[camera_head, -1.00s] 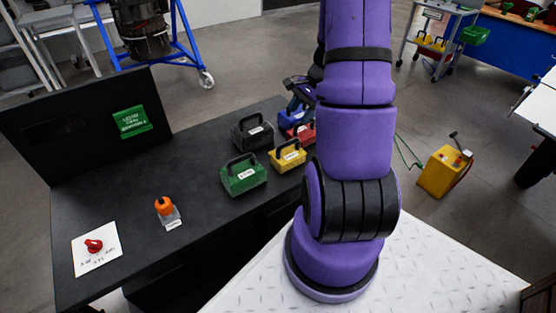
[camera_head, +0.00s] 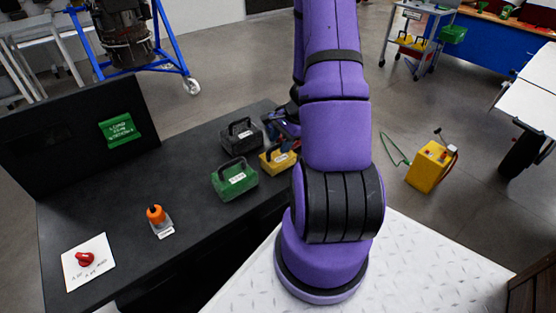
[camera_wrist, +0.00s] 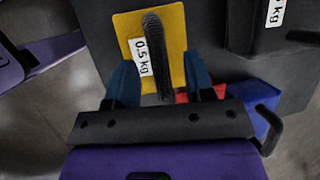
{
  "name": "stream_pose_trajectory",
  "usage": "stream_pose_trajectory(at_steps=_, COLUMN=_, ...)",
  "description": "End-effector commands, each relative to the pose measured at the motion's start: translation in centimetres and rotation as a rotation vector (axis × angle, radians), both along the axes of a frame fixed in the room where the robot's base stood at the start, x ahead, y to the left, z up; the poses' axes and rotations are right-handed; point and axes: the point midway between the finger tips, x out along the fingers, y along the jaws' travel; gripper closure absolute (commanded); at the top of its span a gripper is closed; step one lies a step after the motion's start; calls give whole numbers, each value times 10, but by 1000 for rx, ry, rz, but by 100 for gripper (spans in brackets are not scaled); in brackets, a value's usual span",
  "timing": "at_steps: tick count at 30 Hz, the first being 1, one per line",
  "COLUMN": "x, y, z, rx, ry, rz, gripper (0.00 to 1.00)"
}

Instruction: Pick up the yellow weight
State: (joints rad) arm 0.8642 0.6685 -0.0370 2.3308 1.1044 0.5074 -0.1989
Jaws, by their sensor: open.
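The yellow weight (camera_head: 274,166) sits on the dark bench, partly hidden by my arm in the head view. In the wrist view the yellow weight (camera_wrist: 172,24) has a black handle and a "0.5 kg" label. My gripper (camera_wrist: 158,68) is open, with one blue finger on each side of the handle. The fingers overlap the weight's edges in this view. I cannot tell whether they touch it or how high they are above it.
A green weight (camera_head: 234,180) and a black weight (camera_head: 240,137) stand close to the yellow one. A red weight (camera_wrist: 182,96) and a blue weight (camera_wrist: 262,110) show beside my gripper. An orange-topped object (camera_head: 157,215) and a red knob (camera_head: 85,258) are farther left.

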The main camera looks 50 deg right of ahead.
Motion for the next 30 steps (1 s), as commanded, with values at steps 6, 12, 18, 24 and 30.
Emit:
stream_pose_trajectory(at_steps=6, x=5, y=7, z=-19, rx=-1, ry=1, rz=-1, gripper=51)
stream_pose_trajectory(at_steps=12, x=6, y=7, z=-21, rx=-2, ry=0, rz=-1, gripper=51)
stream_pose_trajectory(at_steps=18, x=6, y=7, z=-20, rx=-2, ry=0, rz=-1, gripper=81)
stream_pose_trajectory(at_steps=24, x=6, y=7, z=-20, rx=-1, ry=-2, rz=-1, gripper=100)
stream_pose_trajectory(at_steps=30, x=6, y=7, z=-20, rx=-1, ry=-2, rz=-1, gripper=100)
